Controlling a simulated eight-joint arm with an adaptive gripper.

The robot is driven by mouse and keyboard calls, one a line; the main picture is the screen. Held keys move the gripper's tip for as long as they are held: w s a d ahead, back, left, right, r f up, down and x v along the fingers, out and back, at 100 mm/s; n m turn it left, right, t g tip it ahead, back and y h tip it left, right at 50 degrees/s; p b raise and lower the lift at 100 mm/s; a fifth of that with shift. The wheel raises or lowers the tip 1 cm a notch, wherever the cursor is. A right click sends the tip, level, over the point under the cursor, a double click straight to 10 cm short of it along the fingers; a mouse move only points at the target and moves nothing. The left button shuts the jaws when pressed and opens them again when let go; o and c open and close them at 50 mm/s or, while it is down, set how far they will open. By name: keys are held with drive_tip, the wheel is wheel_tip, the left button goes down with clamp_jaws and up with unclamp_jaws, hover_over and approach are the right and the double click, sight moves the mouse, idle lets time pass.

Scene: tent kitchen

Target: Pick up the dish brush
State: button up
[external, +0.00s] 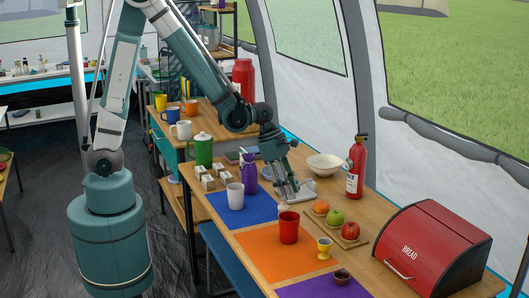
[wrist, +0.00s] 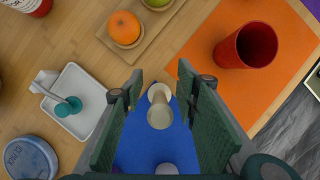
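My gripper (wrist: 160,92) is open, its two green pads wide apart. In the wrist view a small pale, round-ended object (wrist: 160,112) shows between the pads, over the blue mat; a gap shows on both sides. In the external view, my gripper (external: 289,193) points down over the table, and a small cream object (external: 284,208) stands just below it. A white tray (wrist: 88,82) left of the gripper in the wrist view holds a teal and white item (wrist: 68,106). I cannot tell for sure which of these is the dish brush.
A red cup (external: 289,228) stands on the orange mat (external: 262,256), close to the gripper. A fruit board (external: 352,242), yellow egg cup (external: 324,247), white cup (external: 235,197), purple bottle (external: 249,172), bowl (external: 325,164), fire extinguisher (external: 355,170) and bread box (external: 430,248) crowd the table.

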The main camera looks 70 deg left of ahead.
clamp_jaws()
wheel_tip(320, 180, up, 10)
drive_tip(key=p, duration=0.2)
drive_tip(key=shift+p, duration=0.4)
idle(0.4)
idle(0.5)
